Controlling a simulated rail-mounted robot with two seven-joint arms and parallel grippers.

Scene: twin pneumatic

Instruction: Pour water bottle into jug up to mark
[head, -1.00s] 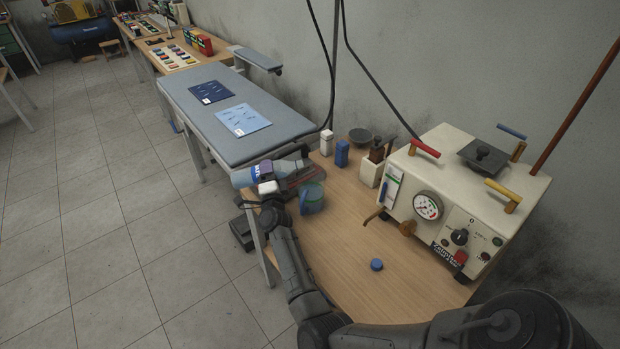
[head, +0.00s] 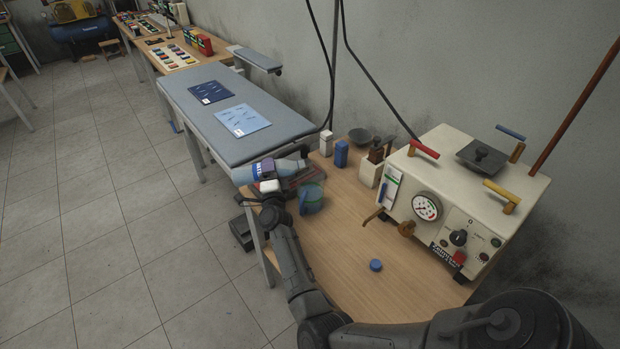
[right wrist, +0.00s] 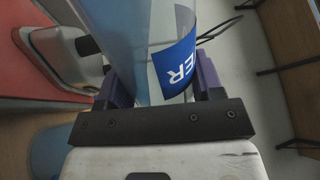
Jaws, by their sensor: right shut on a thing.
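The water bottle (head: 262,171) is held by my right gripper (head: 276,175) at the far left end of the wooden bench. It lies nearly level in the head view, its neck end toward the right. In the right wrist view the clear bottle (right wrist: 128,40) with its blue label (right wrist: 178,68) sits between the two purple fingers. The jug (head: 311,197), bluish and see-through, stands on the bench just right of and below the bottle's neck end. Its mark and water level are too small to tell. A part of the jug shows in the right wrist view (right wrist: 52,150). My left gripper is not in view.
A blue cap (head: 376,265) lies on the bench (head: 345,250). A cream machine with a gauge (head: 427,207) fills the bench's right side. A white container (head: 326,142), a blue container (head: 341,154) and a dark bowl (head: 359,135) stand behind the jug.

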